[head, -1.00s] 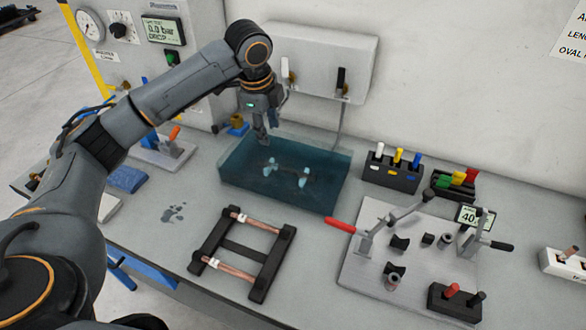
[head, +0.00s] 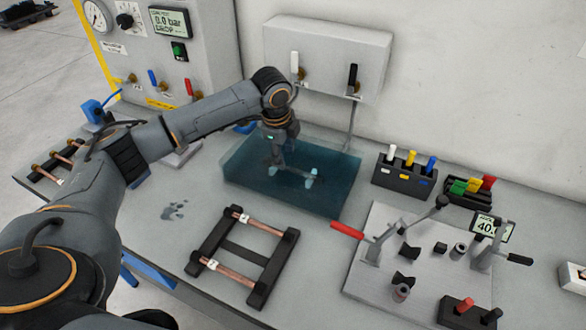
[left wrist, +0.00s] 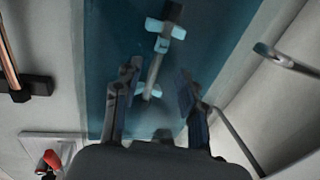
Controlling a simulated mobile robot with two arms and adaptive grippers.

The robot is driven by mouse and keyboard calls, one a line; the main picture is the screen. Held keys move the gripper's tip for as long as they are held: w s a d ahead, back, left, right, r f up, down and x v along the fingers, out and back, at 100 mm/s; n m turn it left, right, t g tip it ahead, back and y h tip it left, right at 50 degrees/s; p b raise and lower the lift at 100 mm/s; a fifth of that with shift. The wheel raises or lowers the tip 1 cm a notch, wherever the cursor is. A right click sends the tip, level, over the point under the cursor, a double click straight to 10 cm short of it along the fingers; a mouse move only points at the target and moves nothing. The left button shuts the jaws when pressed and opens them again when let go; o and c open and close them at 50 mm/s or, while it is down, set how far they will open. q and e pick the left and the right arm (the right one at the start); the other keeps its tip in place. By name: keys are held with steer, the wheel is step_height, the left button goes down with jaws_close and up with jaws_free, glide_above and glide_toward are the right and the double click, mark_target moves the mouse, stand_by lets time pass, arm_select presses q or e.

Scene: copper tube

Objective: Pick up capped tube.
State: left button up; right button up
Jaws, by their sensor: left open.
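A grey tube lies in the water tank (head: 335,200), near light-blue holders (head: 311,174); whether its ends are capped is not clear. In the left wrist view the tube (left wrist: 157,72) runs lengthwise between my fingers, with a holder (left wrist: 166,29) crossing it. My left gripper (head: 279,163) points down over the tank, at the tube's left part in the head view. In the left wrist view its two fingers (left wrist: 158,82) are apart, one on each side of the tube. Contact with the water cannot be told. My right gripper is out of view.
A black rack (head: 240,253) with two copper tubes stands in front of the tank. A fixture plate with a red-handled clamp (head: 347,231) is at right. Coloured-handle blocks (head: 405,173) stand right of the tank, and a grey wall box (head: 325,58) hangs behind it.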

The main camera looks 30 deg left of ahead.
mark_target(287, 167)
arm_select(q)
steer(key=p+x, duration=0.1)
steer(key=x, duration=0.3)
steer(key=shift+s+d+f+p, duration=0.1)
steer(key=shift+d+p, duration=0.05)
steer(key=shift+p, duration=0.15)
steer(key=shift+f, duration=0.5)
jaws_close()
